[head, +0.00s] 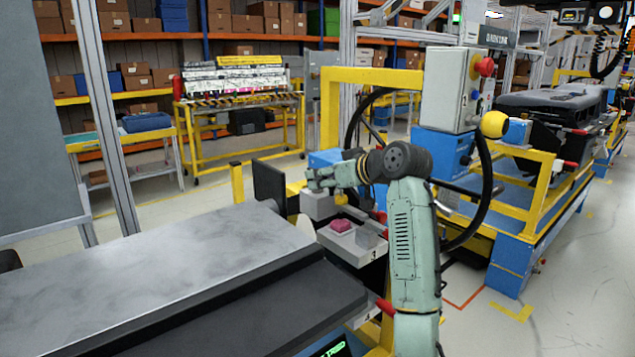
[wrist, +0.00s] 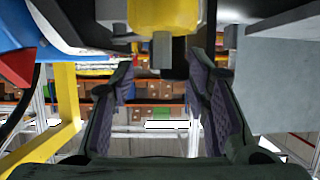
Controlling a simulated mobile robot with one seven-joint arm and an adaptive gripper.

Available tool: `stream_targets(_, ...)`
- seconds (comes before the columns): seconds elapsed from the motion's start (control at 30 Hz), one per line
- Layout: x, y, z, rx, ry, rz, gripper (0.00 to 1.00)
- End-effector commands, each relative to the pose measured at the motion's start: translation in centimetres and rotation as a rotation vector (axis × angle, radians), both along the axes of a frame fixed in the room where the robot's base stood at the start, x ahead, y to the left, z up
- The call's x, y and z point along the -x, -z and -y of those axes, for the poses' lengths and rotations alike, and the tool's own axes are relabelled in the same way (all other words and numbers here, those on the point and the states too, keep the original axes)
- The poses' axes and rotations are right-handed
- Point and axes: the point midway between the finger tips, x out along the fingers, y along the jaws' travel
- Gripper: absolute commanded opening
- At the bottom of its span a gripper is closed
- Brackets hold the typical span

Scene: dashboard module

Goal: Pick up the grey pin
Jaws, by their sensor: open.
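In the wrist view a short grey piece (wrist: 162,50) shows at the top centre, below a yellow block (wrist: 165,14); it looks like the grey pin, though I cannot be sure. My gripper (wrist: 160,78) is open, its two dark padded fingers spread left and right of the line to that piece. Nothing is visible between the pads. In the head view my gripper (head: 317,185) is small, just above a grey block (head: 318,204) beside the yellow frame. The pin cannot be made out clearly there.
A pink piece (head: 341,225) sits on a grey box marked 3, just below my arm. A long grey panel (head: 160,260) fills the lower left. A control box with a red button (head: 483,66) stands to the right. Shelves with boxes line the back.

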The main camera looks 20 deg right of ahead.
Motion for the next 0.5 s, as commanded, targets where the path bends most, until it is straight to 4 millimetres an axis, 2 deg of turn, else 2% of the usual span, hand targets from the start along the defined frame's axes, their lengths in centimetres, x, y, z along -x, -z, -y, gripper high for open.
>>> stream_targets(0.1,-1.6,0.4,-0.7,-0.002,-0.001,-0.003,0.43)
stream_targets(0.2,-2.3,0.8,-1.0,-0.001,-0.001,-0.001,0.43)
stream_targets(0.47,-2.6,1.1,-1.0,0.000,0.000,0.000,0.43)
stream_targets(0.5,-2.6,1.1,-1.0,0.000,0.000,0.000,0.40)
